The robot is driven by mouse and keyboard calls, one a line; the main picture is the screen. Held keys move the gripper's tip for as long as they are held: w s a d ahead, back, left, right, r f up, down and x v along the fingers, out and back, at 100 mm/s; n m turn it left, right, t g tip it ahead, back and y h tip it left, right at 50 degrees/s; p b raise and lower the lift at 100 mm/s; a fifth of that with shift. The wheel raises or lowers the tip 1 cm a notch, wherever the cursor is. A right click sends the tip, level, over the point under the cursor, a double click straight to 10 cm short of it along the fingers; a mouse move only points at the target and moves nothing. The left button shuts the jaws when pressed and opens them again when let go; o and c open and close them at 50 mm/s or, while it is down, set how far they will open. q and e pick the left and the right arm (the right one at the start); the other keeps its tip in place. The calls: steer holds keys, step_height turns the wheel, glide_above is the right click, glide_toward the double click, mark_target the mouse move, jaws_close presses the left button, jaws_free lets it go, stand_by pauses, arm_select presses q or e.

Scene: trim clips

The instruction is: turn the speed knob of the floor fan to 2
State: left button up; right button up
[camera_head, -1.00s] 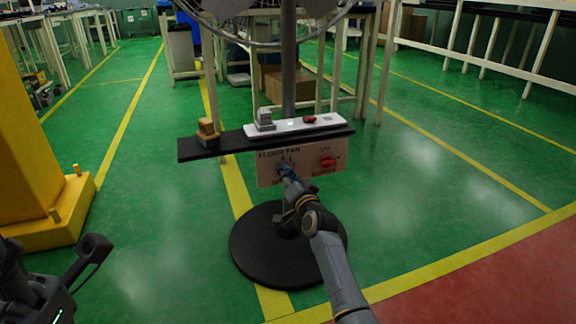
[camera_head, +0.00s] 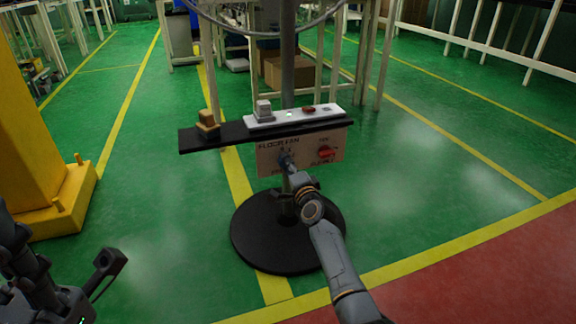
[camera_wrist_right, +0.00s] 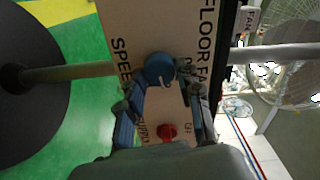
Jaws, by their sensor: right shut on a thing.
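The floor fan's control panel (camera_head: 305,164) is a beige plate below a black shelf on the fan's pole. The blue speed knob (camera_wrist_right: 160,70) is on it, beside the printed word SPEED, with a light mark on its face. My right gripper (camera_wrist_right: 160,82) is at the knob, its two fingers on either side and shut on it; in the head view the right gripper (camera_head: 287,163) covers most of the knob. The digits around the knob are too small or hidden to read. My left arm shows at the lower left of the head view; its fingertips are not clear.
A red supply knob (camera_head: 326,152) sits right of the speed knob, also below it in the wrist view (camera_wrist_right: 167,132). The shelf (camera_head: 225,137) carries a yellow-brown block and a white strip (camera_head: 295,116). The round black base (camera_head: 262,245) stands on green floor. A yellow post (camera_head: 40,150) is left.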

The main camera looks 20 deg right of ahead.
stand_by(0.5)
steer(key=o, duration=1.1)
steer(key=shift+o, duration=0.2)
steer(key=shift+s, duration=0.1)
steer(key=s, duration=1.1)
steer(key=shift+s+d, duration=0.25)
steer(key=shift+s, duration=0.15)
